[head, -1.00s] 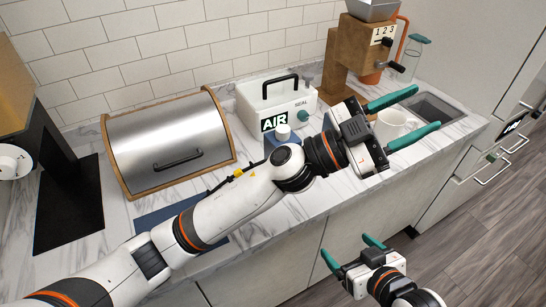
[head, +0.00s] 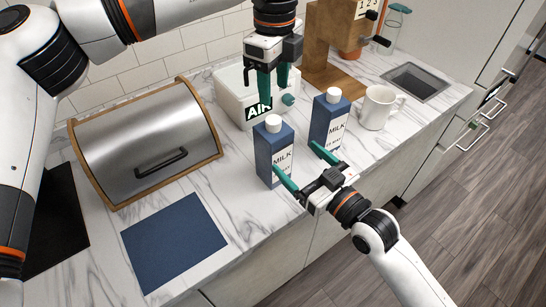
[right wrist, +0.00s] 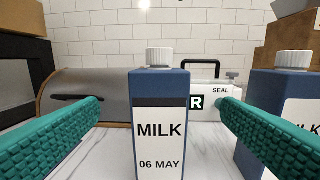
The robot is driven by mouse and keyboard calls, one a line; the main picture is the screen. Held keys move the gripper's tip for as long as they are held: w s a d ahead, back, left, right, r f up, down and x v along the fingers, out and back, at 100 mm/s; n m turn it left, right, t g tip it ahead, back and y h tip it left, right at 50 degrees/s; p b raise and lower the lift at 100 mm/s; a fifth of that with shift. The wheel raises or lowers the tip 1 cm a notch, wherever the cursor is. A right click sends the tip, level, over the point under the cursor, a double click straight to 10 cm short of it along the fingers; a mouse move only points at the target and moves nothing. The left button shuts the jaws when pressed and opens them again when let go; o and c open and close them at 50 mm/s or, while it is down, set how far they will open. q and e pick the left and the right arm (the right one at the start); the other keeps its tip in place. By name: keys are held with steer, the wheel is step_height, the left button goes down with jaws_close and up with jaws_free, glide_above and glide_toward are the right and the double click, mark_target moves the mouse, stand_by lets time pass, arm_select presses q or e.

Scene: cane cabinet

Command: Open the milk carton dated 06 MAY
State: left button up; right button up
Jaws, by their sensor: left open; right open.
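Two blue milk cartons with white caps stand upright on the counter. The carton dated 06 MAY (head: 266,158) is the left one; in the right wrist view it (right wrist: 158,125) is centred, its date readable and its white cap (right wrist: 159,57) on. The other carton (head: 320,122) stands to its right; its date is not readable. My right gripper (head: 297,160) is open and empty, low at the front of the cartons, with the 06 MAY carton between its fingers' lines in the wrist view. My left gripper (head: 273,88) is open and empty, pointing down above and behind the 06 MAY carton.
A white box marked AIR (head: 230,97) stands behind the cartons. A steel bread box (head: 150,140) and a blue mat (head: 173,243) are at left. A white mug (head: 377,108) stands right of the cartons, near a wooden dispenser (head: 327,45) and a sink (head: 415,82).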

mark_target(274, 137)
arm_select(q)
steer(key=shift+w, duration=0.1)
arm_select(e)
steer(key=x, duration=0.9)
steer(key=shift+w+a, duration=0.25)
arm_select(q)
steer(key=shift+a, duration=0.1)
